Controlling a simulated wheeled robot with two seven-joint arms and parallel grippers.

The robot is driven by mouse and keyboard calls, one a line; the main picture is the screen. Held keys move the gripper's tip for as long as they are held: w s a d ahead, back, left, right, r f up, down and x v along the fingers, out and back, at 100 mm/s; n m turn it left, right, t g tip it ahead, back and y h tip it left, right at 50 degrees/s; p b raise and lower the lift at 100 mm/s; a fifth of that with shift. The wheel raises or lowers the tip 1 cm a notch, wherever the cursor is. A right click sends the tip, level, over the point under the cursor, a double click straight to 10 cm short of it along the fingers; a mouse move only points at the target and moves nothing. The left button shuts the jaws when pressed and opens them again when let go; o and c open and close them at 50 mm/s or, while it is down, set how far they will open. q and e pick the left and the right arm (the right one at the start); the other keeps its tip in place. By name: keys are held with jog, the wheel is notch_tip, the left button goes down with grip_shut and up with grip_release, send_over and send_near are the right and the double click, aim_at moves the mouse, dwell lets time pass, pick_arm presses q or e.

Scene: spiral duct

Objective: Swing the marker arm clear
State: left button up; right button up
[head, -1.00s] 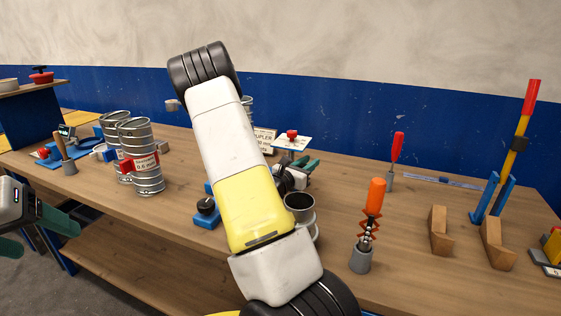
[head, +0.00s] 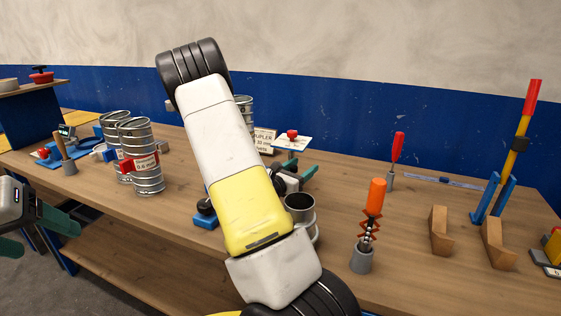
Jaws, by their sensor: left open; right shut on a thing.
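My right arm crosses the middle of the head view and hides much of the bench behind it. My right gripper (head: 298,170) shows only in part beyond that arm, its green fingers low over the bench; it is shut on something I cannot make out. I cannot identify the marker arm for certain. A blue fixture part with a black knob (head: 206,211) shows left of my arm, the rest of it hidden. A white plate with a red knob (head: 291,140) stands just behind my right gripper. My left gripper (head: 48,238) is open and empty at the left edge, off the bench front.
Two ribbed metal ducts (head: 142,158) with a red clamp stand on the left. A grey cup (head: 300,208) is close beside my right forearm. An orange-handled tool (head: 367,225) in a holder and wooden blocks (head: 440,229) stand to the right.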

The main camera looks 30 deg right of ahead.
jog(key=shift+v, duration=1.95)
jog(key=shift+s, duration=0.25)
send_near(296, 172)
jog(key=shift+w+a+r, duration=0.4)
jog(key=shift+w+r, duration=0.15)
jog(key=shift+w, duration=0.1)
